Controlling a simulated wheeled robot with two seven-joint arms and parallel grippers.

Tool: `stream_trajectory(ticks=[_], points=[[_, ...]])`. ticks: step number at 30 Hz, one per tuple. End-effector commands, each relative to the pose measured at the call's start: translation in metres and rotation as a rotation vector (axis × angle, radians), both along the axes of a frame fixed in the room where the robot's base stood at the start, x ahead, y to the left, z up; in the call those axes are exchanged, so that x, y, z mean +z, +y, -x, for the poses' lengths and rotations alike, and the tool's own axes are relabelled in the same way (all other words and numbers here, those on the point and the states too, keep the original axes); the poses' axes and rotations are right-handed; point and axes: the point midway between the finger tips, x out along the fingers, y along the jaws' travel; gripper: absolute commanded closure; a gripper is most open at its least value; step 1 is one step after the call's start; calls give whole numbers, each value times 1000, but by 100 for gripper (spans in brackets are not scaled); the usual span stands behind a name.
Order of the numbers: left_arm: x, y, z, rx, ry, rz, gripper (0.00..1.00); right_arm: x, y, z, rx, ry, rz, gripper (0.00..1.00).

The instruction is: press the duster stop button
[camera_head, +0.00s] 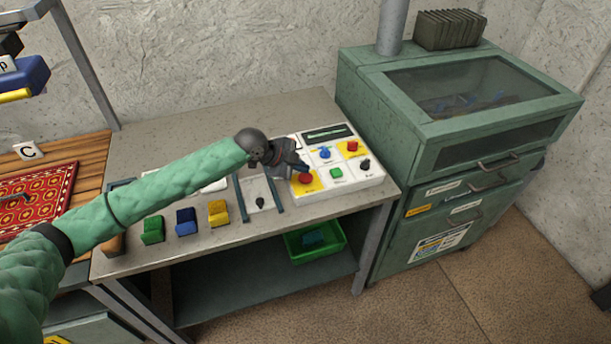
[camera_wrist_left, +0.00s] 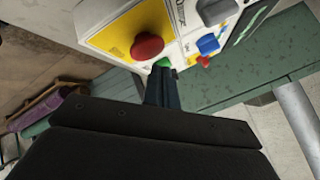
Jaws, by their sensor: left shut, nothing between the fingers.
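A white control panel (camera_head: 316,193) sits at the right end of the grey bench. A red mushroom button on a yellow plate (camera_head: 306,179) is at its front left; it also shows in the left wrist view (camera_wrist_left: 147,46). A second red button on yellow (camera_head: 352,147) is at its back right. A green button (camera_head: 336,173), a blue knob (camera_head: 325,153) and a black knob (camera_head: 364,164) are also on it. The labels are too small to read. My left gripper (camera_head: 303,168) is shut and empty, close to the front-left red button; contact cannot be told. My right gripper is not in view.
Green (camera_head: 152,230), blue (camera_head: 186,221) and yellow (camera_head: 218,213) blocks stand along the bench front. A green cabinet (camera_head: 400,120) stands right of the bench. A green bin (camera_head: 340,250) is on the lower shelf. A red rug (camera_head: 40,195) lies at left.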

Motion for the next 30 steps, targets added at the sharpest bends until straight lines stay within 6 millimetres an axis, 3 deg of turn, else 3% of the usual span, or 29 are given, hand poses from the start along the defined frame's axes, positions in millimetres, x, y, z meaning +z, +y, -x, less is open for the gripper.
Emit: stream_trajectory(ticks=[18,30], points=[[47,0,0,0,0,0,100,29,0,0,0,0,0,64],[50,0,0,0,0,0,100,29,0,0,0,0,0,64]])
